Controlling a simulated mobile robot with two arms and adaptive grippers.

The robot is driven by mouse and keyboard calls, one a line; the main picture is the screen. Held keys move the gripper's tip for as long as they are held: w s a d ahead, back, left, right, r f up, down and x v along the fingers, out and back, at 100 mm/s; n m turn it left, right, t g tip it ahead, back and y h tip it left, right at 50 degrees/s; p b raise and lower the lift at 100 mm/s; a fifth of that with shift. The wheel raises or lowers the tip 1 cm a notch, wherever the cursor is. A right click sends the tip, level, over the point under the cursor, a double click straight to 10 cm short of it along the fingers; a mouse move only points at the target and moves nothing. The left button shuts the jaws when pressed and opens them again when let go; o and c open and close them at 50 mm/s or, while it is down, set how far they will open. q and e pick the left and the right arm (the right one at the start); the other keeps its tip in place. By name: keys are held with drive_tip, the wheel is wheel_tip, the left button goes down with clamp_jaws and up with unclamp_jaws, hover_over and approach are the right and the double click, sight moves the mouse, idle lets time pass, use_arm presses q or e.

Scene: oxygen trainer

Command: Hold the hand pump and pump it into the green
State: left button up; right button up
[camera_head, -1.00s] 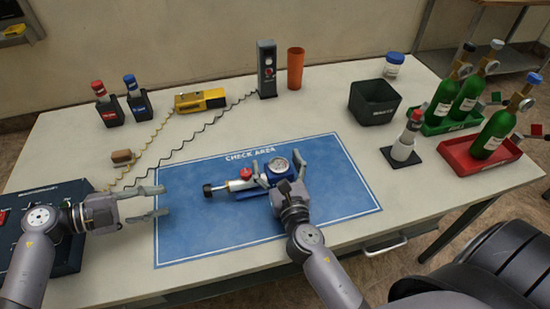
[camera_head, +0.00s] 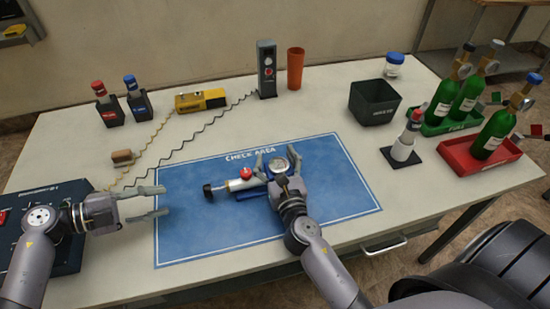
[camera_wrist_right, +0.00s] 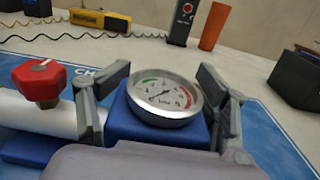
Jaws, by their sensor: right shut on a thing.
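The hand pump (camera_head: 240,183) lies on the blue check-area mat (camera_head: 190,235). It has a white barrel, a black knob at its left end, a red valve knob, a blue body and a round gauge (camera_head: 280,164). In the right wrist view the gauge (camera_wrist_right: 166,97) shows green and red bands; I cannot tell surely where its needle points. My right gripper (camera_head: 276,158) is shut on the pump's blue body, one finger on each side of the gauge. My left gripper (camera_head: 163,201) is open and empty, left of the black knob and apart from it.
Green bottles stand in a green tray (camera_head: 432,128) and a red tray (camera_head: 465,165) at the right. A dark bin (camera_head: 375,102), a white bottle on a black pad (camera_head: 402,148) and an orange cup (camera_head: 296,68) stand behind. A dark box (camera_head: 68,255) sits under my left arm.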

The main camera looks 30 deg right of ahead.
drive_tip(key=c, duration=0.8)
idle(0.7)
